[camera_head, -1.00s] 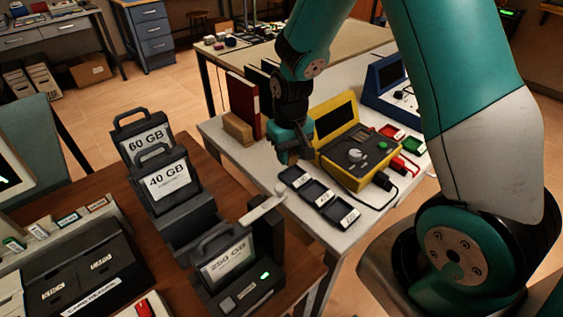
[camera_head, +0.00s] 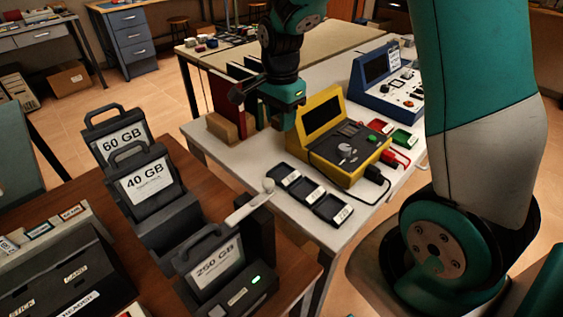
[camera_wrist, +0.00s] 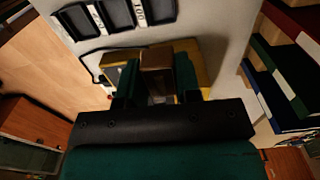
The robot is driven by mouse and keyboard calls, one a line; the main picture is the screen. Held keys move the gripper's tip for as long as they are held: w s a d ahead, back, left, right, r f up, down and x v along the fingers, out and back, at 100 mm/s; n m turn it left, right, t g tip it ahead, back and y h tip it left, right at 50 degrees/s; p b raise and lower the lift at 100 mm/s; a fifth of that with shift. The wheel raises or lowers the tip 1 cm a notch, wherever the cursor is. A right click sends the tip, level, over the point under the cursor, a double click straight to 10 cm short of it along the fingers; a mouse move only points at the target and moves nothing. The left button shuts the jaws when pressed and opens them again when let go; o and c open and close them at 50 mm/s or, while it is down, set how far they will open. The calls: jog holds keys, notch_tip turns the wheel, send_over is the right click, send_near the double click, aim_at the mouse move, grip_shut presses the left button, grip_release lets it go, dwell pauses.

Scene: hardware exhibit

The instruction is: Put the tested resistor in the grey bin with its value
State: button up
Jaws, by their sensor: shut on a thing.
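My gripper (camera_head: 286,114) hangs above the white table, just left of the yellow tester (camera_head: 323,155). In the wrist view, its teal fingers (camera_wrist: 158,84) are shut on a brown blocky piece (camera_wrist: 157,62). I take it for the resistor, but no colour bands can be made out. Three small grey bins stand in a row in front of the tester: a left one (camera_head: 277,171), a middle one (camera_head: 302,187) and a right one (camera_head: 333,208). Each has a white label. In the wrist view, one label seems to read 100; the others are unclear.
Books (camera_head: 226,92) and a wooden block (camera_head: 222,128) stand left of my gripper. Drive caddies (camera_head: 155,192) and a pale lever (camera_head: 249,206) are on the near brown desk.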

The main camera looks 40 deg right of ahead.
notch_tip(320, 180, down, 13)
jog(key=shift+r, duration=0.2)
jog(key=shift+f+b, duration=0.4)
jog(key=shift+f, duration=0.2)
jog(key=o, duration=1)
jog(key=shift+s, duration=0.1)
jog(key=shift+r, duration=0.1)
